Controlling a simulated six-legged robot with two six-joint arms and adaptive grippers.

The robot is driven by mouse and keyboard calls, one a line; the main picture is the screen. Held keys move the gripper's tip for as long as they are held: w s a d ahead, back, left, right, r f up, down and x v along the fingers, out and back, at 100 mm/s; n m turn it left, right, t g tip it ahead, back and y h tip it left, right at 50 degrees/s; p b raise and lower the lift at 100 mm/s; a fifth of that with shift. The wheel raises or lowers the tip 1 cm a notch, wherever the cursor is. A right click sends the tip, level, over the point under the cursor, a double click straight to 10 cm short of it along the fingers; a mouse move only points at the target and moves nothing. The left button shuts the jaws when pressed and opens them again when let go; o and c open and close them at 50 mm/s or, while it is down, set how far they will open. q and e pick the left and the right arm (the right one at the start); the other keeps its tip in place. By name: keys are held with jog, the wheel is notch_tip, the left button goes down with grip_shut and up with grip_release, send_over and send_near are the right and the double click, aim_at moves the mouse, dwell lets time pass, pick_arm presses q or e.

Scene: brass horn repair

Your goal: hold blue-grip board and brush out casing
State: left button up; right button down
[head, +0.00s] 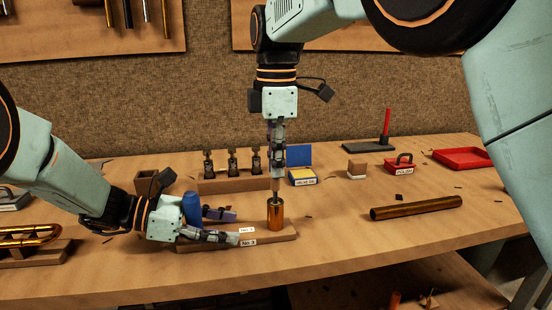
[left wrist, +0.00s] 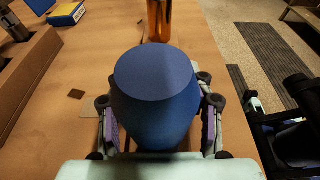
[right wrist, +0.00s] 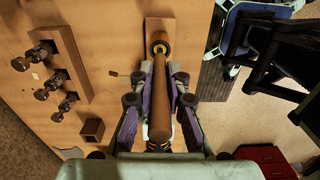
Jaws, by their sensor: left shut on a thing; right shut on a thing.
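The wooden board (head: 278,238) lies near the table's front edge, with small number labels on it. Its blue grip (head: 192,208) rises at the left end and fills the middle of the left wrist view (left wrist: 155,90). My left gripper (head: 222,225) is shut on the blue grip from the left. The brass casing (head: 275,214) stands upright on the board, right of the grip. My right gripper (head: 276,178) points down above the casing, shut on the brush's wooden handle (right wrist: 160,105). The brush's lower end meets the casing's open top; its bristles are hidden.
Behind the board, a wooden rack (head: 232,184) holds three valves. A blue and yellow box (head: 302,176) and a small wooden block (head: 357,168) stand near it. A brass tube (head: 416,208) lies to the right. A red tray (head: 465,158) sits at the far right.

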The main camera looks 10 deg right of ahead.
jog(key=shift+r, duration=0.1)
jog(key=shift+r, duration=2.4)
jog(key=shift+r, duration=2.5)
pick_arm(q)
jog(key=o, duration=0.9)
jog(key=shift+o, duration=0.2)
jog(key=v, duration=1.2)
